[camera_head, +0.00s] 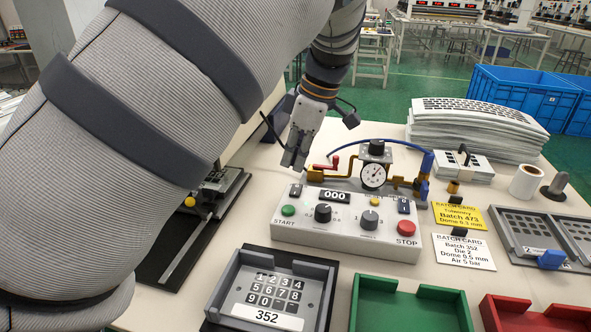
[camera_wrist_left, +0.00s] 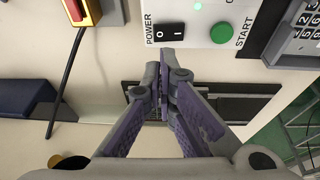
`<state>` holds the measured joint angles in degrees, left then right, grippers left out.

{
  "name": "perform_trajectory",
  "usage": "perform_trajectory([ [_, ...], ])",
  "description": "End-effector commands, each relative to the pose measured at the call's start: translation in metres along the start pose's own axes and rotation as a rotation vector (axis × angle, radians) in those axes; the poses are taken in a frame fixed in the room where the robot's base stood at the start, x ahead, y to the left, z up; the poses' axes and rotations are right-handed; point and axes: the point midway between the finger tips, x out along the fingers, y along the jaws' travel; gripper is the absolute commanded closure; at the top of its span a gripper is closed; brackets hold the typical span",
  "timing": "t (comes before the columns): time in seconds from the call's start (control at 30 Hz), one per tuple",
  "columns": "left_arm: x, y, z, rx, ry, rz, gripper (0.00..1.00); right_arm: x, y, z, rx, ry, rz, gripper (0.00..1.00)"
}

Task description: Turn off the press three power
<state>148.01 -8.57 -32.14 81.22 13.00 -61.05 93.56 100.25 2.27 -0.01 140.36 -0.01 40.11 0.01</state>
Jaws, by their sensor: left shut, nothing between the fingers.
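The white control box (camera_head: 345,229) stands on the table with a 000 display, knobs, a green START button (camera_head: 288,210) and a red STOP button (camera_head: 406,228). A small dark rocker switch (camera_head: 296,190) sits at its upper left. In the left wrist view this switch (camera_wrist_left: 165,32) is labelled POWER with O and I marks, beside the green START button (camera_wrist_left: 221,33). I cannot tell which way it is pressed. My left gripper (camera_head: 291,163) is shut and empty, just behind and above the switch. Its fingertips (camera_wrist_left: 165,62) appear close to it; contact is unclear. My right gripper is not in view.
A red-handled valve (camera_head: 325,165) and a gauge (camera_head: 373,176) stand behind the box. A keypad tray (camera_head: 230,286) is in front, with green (camera_head: 410,312) and red (camera_head: 535,314) trays to its right. Batch cards (camera_head: 463,251) lie right of the box.

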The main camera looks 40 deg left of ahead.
Motion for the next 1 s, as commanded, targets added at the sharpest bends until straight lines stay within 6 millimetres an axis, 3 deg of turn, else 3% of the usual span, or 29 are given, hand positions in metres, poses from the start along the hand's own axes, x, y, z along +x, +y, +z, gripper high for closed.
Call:
perform_trajectory([
  [0.23, 0.030, 0.003, 0.010, 0.000, -0.001, 0.002, 1.00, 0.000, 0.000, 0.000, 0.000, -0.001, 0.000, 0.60],
  [0.63, 0.035, 0.004, 0.012, 0.000, -0.001, 0.000, 1.00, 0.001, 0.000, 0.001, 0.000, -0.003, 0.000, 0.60],
  [0.8, 0.053, 0.008, 0.016, 0.034, 0.004, -0.116, 1.00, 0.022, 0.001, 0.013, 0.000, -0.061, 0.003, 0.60],
  [1.0, 0.047, 0.006, 0.015, 0.037, -0.001, -0.125, 1.00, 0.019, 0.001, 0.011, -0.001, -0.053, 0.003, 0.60],
])
